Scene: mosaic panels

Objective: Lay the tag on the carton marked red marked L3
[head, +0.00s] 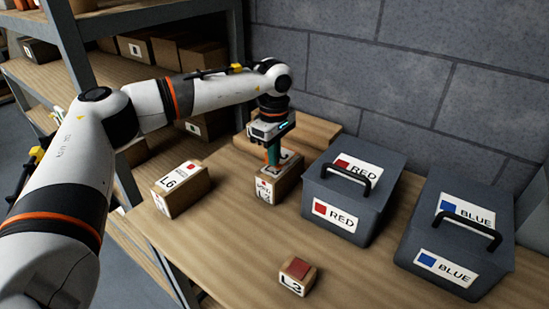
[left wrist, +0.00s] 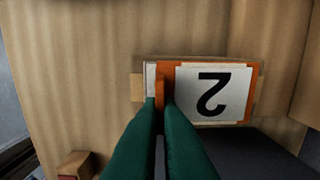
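My left gripper (head: 273,160) points down onto the top of a brown carton (head: 288,184) with a white front label bearing a red mark; its lettering is hard to read. In the left wrist view the fingertips (left wrist: 160,103) are close together with a narrow upright orange strip (left wrist: 160,86) between them. A white face reading "2" with an orange border (left wrist: 213,94) lies beside them on the carton top. A small block marked L3 with a red top (head: 298,271) stands apart on the table front; its corner shows in the wrist view (left wrist: 72,166). My right gripper is not seen.
A carton marked L6 (head: 181,190) stands left of the gripper. Grey lidded boxes marked RED (head: 375,205) and BLUE (head: 455,240) stand to the right. A low brown box (head: 310,131) lies behind. Shelves are at left; the front middle tabletop is mostly clear.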

